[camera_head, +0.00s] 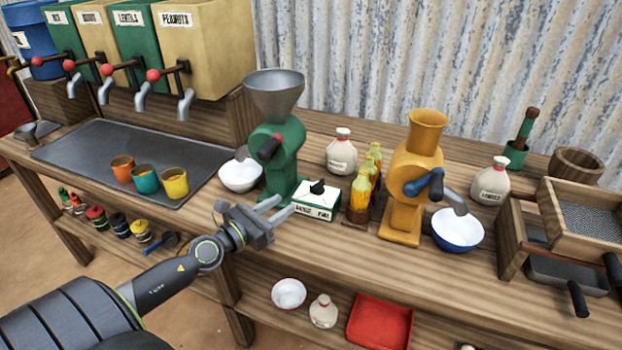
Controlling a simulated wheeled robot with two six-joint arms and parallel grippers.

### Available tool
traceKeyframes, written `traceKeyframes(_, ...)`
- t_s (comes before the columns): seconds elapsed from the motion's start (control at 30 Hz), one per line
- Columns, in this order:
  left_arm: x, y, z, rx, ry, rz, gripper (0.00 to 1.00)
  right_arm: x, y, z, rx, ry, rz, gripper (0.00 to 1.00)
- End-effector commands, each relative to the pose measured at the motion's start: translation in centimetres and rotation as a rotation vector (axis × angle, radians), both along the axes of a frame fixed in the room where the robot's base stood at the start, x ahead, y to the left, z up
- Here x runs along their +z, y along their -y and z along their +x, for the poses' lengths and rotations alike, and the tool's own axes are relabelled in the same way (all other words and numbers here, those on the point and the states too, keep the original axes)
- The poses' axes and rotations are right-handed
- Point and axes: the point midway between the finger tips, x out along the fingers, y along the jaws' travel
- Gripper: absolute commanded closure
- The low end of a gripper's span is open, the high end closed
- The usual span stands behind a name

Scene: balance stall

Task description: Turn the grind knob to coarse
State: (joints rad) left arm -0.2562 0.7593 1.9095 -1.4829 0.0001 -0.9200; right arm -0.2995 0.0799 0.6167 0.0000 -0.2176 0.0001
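A black knob (317,186) sits on top of a small white and green box (316,205) with lettering on its front, too small to read surely. Which way the knob points is not clear. The box stands on the wooden counter just right of the green grinder (278,155), which has a grey hopper and a dark red-tipped part on its front. My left gripper (279,206) is at the counter's front edge, left of the box, its fingers pointing toward it. The fingers are apart with nothing between them, and do not appear to touch the box. My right gripper is not in view.
A white bowl (240,175) stands left of the green grinder. Yellow-orange bottles (361,196), a yellow grinder (403,205) and a blue bowl (457,232) stand to the right. Three cups sit on the dark tray (95,150). The counter front (330,240) before the box is clear.

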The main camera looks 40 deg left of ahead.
Motion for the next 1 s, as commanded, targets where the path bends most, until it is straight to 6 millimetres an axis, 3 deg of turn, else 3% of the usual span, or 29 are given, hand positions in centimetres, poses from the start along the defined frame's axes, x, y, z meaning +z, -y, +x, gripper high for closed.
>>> traceKeyframes(0.13,0.5,0.5,2.8,0.000,0.003,-0.006,0.66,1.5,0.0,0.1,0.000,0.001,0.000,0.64)
traceKeyframes(0.5,0.0,1.5,8.9,0.000,0.001,-0.001,0.66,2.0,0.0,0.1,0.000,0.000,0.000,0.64)
traceKeyframes(0.7,0.0,1.8,10.6,0.000,0.000,0.001,0.66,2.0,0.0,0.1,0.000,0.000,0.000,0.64)
traceKeyframes(1.0,0.0,1.9,10.9,0.000,0.000,0.001,0.66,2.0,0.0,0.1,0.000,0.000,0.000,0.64)
